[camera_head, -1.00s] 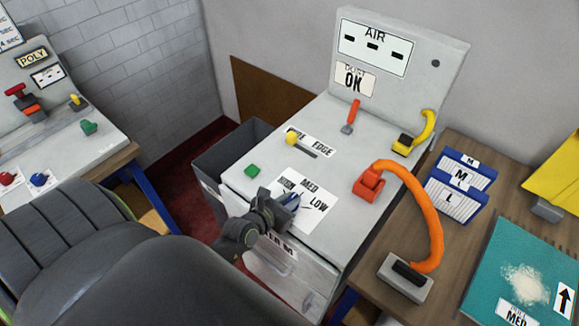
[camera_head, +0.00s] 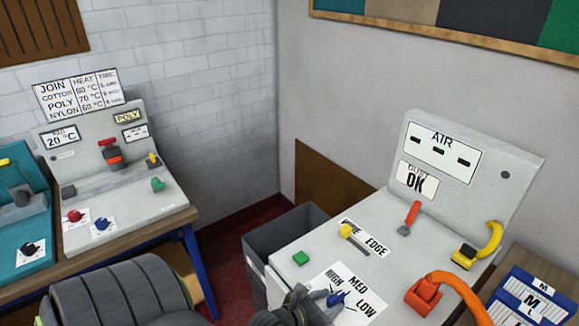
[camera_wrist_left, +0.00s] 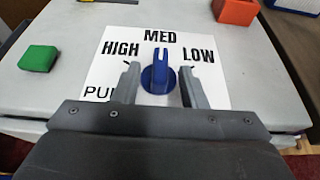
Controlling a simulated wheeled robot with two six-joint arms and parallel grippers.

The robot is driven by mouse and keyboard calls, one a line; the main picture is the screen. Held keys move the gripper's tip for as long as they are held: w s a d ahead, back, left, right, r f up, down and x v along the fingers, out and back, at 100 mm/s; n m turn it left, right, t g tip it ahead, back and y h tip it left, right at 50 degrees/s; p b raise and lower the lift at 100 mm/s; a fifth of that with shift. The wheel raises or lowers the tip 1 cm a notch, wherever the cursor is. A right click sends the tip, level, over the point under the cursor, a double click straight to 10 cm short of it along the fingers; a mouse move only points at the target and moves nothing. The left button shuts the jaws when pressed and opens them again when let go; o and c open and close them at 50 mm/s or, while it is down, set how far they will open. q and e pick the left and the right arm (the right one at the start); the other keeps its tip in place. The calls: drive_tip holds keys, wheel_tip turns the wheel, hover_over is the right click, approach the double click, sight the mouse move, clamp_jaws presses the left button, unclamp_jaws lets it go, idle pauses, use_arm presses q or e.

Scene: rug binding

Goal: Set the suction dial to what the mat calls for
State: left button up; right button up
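The suction dial (camera_wrist_left: 160,77) is a blue knob on a white label (camera_wrist_left: 112,72) marked HIGH, MED and LOW. In the left wrist view its raised pointer stands straight up towards MED. My left gripper (camera_wrist_left: 161,82) has one finger on each side of the dial, with a gap showing on both sides, so it is open around it. The dial also shows in the head view (camera_head: 336,299), with my left gripper (camera_head: 312,302) beside it at the bottom edge. The mat is out of view now. My right gripper is not in view.
A green button (camera_head: 301,258), a yellow-knobbed slider (camera_head: 346,231), a red lever (camera_head: 411,217) and an orange hose fitting (camera_head: 423,295) surround the dial on the grey machine. A grey bin (camera_head: 285,238) stands behind it. Another control bench (camera_head: 120,215) is at left.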

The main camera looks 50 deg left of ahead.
use_arm(q)
drive_tip(key=b+v, duration=0.1)
drive_tip(key=v, duration=1.3)
drive_tip(key=shift+s, duration=0.15)
drive_tip(key=s+a+f+n+g+y+b, duration=0.1)
drive_tip(key=s+a+f+n+g, duration=0.15)
drive_tip(key=f+n, duration=1)
drive_tip(key=s+a+f+n+g+y+b, duration=0.1)
drive_tip(key=s+a+f+n+y+b, duration=0.15)
drive_tip(key=f+n, duration=1)
drive_tip(key=s+d+f+n+g, duration=0.2)
drive_tip(key=s+f+n+g, duration=0.2)
drive_tip(key=s+f+n, duration=0.2)
drive_tip(key=s+d+f+n+g+h, duration=0.1)
drive_tip(key=s+f+n+g, duration=0.3)
drive_tip(key=s+f, duration=0.7)
wheel_tip(320, 180, down, 4)
drive_tip(key=shift+d+f+n+g+b, duration=0.2)
drive_tip(key=shift+d+n+g+b, duration=0.15)
drive_tip(key=shift+d+n, duration=0.65)
drive_tip(key=shift+a+h, duration=0.15)
drive_tip(key=shift+h, duration=0.1)
